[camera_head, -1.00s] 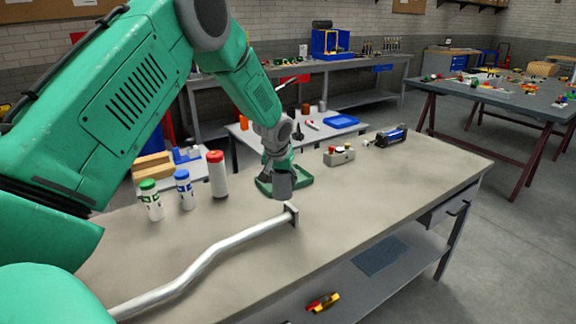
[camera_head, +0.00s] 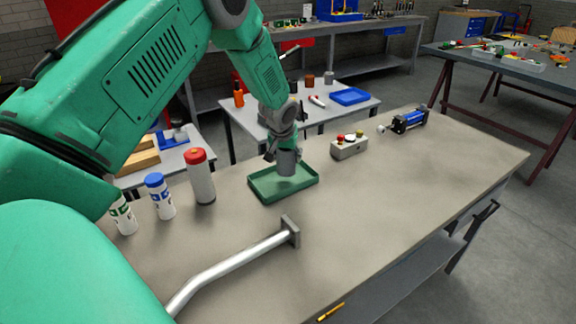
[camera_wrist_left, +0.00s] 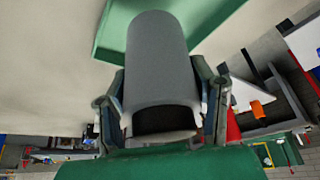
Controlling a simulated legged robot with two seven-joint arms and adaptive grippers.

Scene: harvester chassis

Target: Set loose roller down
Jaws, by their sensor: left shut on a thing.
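The loose roller (camera_head: 287,162) is a short grey cylinder. My left gripper (camera_head: 278,150) is shut on it and holds it upright over the green tray (camera_head: 262,196). In the left wrist view the roller (camera_wrist_left: 160,62) sits between the two fingers of my left gripper (camera_wrist_left: 162,105), with the green tray (camera_wrist_left: 113,35) beyond it. I cannot tell whether the roller touches the tray floor. My right gripper is not in view.
A bent metal bar with a square end plate (camera_head: 291,231) lies in front of the tray. Several capped bottles, one red-capped (camera_head: 201,178), stand left. A button box (camera_head: 349,147) and a blue cylinder device (camera_head: 409,121) stand right.

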